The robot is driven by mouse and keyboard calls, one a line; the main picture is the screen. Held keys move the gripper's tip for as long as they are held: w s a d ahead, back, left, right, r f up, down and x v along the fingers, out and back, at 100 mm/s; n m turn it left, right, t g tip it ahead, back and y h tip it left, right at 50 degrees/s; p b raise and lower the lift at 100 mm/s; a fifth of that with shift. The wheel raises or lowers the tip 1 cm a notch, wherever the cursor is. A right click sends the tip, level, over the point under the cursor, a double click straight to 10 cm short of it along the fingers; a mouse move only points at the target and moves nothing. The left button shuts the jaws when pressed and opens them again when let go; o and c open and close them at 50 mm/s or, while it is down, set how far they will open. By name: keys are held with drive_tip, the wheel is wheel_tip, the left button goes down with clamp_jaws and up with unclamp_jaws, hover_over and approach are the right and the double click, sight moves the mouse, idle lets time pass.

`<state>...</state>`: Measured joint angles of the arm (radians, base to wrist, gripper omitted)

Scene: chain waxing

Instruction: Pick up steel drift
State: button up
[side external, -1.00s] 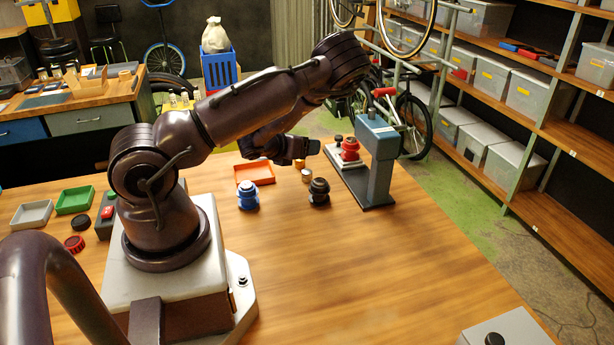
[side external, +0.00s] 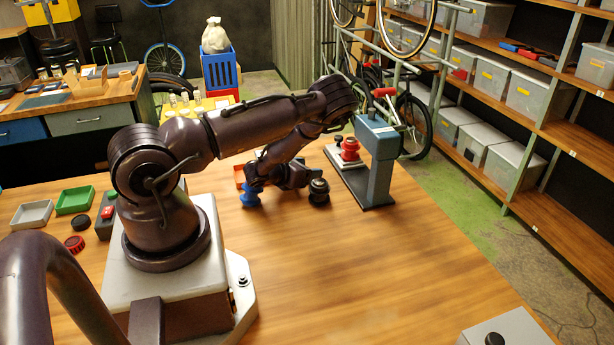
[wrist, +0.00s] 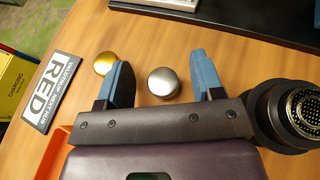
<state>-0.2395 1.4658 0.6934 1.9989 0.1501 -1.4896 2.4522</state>
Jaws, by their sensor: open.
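The steel drift (wrist: 164,88) shows in the wrist view as a short silver cylinder with a round, domed top, standing on the wooden table. My gripper (wrist: 164,80) is open, with one blue finger to the left of the drift and one to the right. Gaps show between the drift and both fingers, and I cannot tell the height of the fingertips exactly. In the side external view, my gripper (side external: 292,177) is low over the table, and my arm hides the drift there.
A brass cylinder (wrist: 103,63) stands just outside the left finger. An orange tray (wrist: 58,152) and a RED sign (wrist: 48,92) lie left. A press (side external: 380,165) stands behind right.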

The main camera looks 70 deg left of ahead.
drive_tip(key=shift+d+f, duration=0.15)
drive_tip(key=shift+f, duration=0.3)
drive_tip(key=shift+c, duration=0.2)
drive_tip(key=shift+s, duration=0.1)
drive_tip(key=c, duration=1)
drive_tip(key=shift+c, duration=0.2)
